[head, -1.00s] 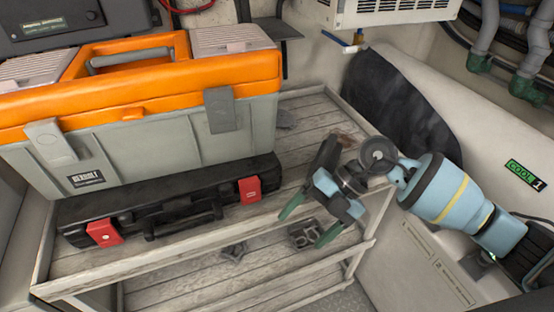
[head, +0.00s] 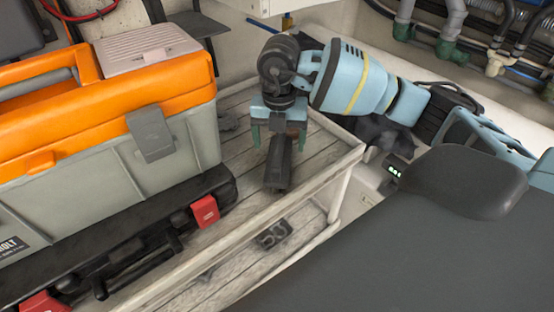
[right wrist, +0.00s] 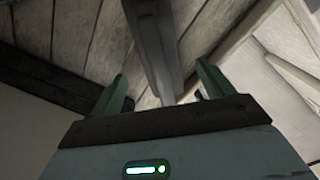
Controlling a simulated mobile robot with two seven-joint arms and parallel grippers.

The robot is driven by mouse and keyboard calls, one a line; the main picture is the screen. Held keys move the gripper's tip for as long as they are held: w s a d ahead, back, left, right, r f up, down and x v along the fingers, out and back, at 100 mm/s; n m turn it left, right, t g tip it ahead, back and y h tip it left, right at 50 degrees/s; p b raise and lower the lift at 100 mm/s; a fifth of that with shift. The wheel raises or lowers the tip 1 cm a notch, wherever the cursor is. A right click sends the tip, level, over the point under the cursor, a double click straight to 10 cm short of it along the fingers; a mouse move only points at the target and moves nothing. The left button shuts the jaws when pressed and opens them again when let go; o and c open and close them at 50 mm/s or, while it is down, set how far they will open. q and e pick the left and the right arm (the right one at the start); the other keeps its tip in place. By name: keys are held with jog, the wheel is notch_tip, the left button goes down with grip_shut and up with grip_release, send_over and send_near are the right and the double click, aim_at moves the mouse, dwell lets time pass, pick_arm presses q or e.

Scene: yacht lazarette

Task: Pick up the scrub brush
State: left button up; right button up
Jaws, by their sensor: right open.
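The scrub brush appears to be the long dark bar (head: 278,168) lying on the slatted shelf (head: 243,150), to the right of the toolbox. My right gripper (head: 279,138) is over the bar's far end, pointing down. Its two green fingers are open, one on each side of the bar. In the right wrist view the dark bar (right wrist: 153,45) runs away between the fingertips of the right gripper (right wrist: 161,82), with a gap on each side. The bar's far end and any bristles are hidden. My left gripper is not in view.
A small dark object (head: 274,234) lies on the lower shelf. The upper shelf has a raised rim (head: 280,206). Pipes and hoses (head: 450,25) run at back right.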

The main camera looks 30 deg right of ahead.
jog(key=shift+f, duration=1.05)
notch_tip(320, 180, down, 5)
jog(key=shift+r, duration=0.1)
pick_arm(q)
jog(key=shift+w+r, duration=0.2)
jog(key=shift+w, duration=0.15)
pick_arm(e)
jog(key=c, duration=1.1)
jog(key=shift+c, duration=0.2)
